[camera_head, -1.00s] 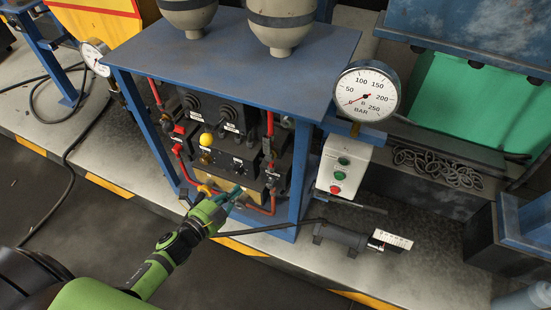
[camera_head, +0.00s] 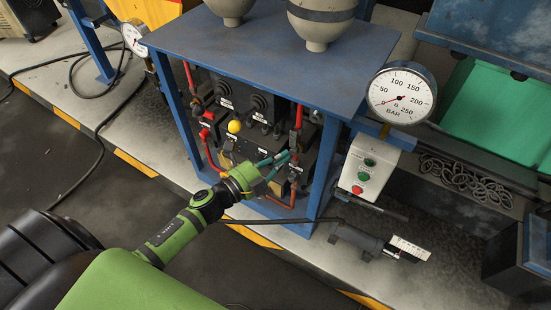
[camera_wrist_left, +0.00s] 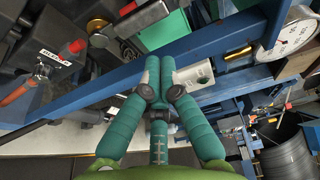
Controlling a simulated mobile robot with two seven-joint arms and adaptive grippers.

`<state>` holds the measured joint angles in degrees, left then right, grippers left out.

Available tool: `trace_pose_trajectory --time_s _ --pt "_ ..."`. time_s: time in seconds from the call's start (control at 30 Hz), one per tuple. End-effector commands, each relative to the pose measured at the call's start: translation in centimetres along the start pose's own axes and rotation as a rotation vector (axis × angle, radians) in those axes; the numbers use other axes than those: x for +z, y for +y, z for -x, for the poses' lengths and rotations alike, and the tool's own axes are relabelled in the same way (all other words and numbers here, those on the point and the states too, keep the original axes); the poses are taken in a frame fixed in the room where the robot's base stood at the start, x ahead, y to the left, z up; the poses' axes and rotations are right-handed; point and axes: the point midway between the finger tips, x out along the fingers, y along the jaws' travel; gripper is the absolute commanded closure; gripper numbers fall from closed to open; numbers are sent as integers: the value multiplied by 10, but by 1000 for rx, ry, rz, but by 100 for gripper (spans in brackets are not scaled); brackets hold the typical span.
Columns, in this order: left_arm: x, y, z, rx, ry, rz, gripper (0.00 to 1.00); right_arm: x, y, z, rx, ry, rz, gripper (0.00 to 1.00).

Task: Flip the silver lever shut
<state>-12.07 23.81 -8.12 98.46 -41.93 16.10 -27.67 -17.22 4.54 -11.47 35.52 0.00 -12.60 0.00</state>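My left gripper (camera_head: 288,158) is in front of the machine's control panel (camera_head: 243,152), near its right side. In the left wrist view, its teal fingers (camera_wrist_left: 160,66) are together with nothing visible between them, in front of a blue frame beam (camera_wrist_left: 85,98). I cannot clearly pick out a silver lever. Red-tipped fittings show on the panel, one at the left (camera_head: 205,133). The wrist view shows a red-tipped fitting (camera_wrist_left: 76,47) beside a label, left of the fingers and apart from them. My right gripper is not in view.
A pressure gauge (camera_head: 401,92) and a white button box (camera_head: 371,165) stand right of the panel. A yellow knob (camera_head: 234,126) sticks out left of my gripper. The blue frame leg (camera_head: 322,175) stands close on the gripper's right.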

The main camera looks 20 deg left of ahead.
Motion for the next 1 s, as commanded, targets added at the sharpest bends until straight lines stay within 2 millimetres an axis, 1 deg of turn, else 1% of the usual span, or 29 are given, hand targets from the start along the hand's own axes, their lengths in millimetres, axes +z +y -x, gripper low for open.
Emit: trace_pose_trajectory --time_s 0.03,0.2,0.3,0.4,0.57,1.0 --pt "0 -3 -11 -3 0 0 100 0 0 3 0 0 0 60" --pt "0 -2 -40 -2 1 0 100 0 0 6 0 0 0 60" --pt "0 -1 -51 -1 0 2 100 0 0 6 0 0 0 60" --pt "0 -1 -58 0 0 1 100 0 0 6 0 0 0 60" --pt "0 0 -61 1 1 1 100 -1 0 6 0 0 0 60" --pt "2 0 -60 -8 0 27 100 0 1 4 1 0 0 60"
